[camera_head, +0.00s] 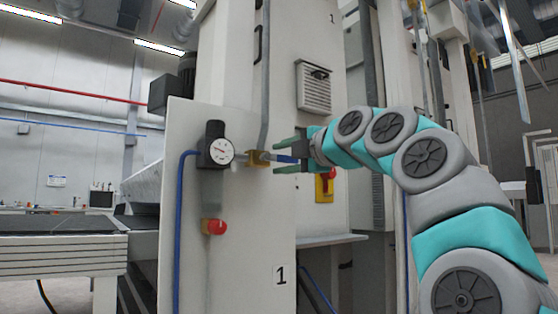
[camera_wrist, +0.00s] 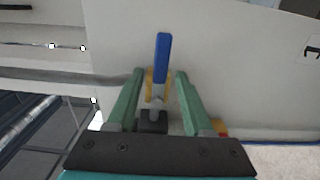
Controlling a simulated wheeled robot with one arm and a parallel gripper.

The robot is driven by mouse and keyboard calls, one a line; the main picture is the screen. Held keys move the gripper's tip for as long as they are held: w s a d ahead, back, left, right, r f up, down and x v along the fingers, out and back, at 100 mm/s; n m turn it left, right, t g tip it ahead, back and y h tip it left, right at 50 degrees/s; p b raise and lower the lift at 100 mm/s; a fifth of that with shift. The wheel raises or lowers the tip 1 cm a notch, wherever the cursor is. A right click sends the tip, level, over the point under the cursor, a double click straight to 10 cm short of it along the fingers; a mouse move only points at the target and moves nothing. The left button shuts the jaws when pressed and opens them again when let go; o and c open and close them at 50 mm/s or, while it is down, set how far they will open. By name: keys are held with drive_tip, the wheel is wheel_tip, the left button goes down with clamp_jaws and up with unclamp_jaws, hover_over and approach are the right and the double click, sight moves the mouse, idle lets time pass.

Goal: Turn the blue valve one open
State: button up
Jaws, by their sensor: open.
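The blue valve handle (camera_head: 286,159) sticks out to the right from a brass valve body (camera_head: 258,158) on the white machine panel marked 1. In the wrist view the blue handle (camera_wrist: 162,58) points up the picture, with the brass body (camera_wrist: 150,84) below it. My gripper (camera_head: 279,156) is at the valve, with one finger above the handle and one below. In the wrist view its green fingers (camera_wrist: 160,73) stand open on either side of the valve, with a visible gap on both sides. Whether a finger touches the handle cannot be told.
A pressure gauge (camera_head: 220,152) sits left of the valve, above a red knob (camera_head: 215,227). A yellow plate with a red button (camera_head: 325,187) is right of and below my gripper. A grey pipe (camera_head: 265,75) runs up from the valve. A small shelf (camera_head: 330,240) juts out below.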

drive_tip(key=v, duration=0.6)
drive_tip(key=shift+s+b, duration=0.15)
drive_tip(key=shift+b, duration=0.15)
drive_tip(key=shift+d, duration=0.1)
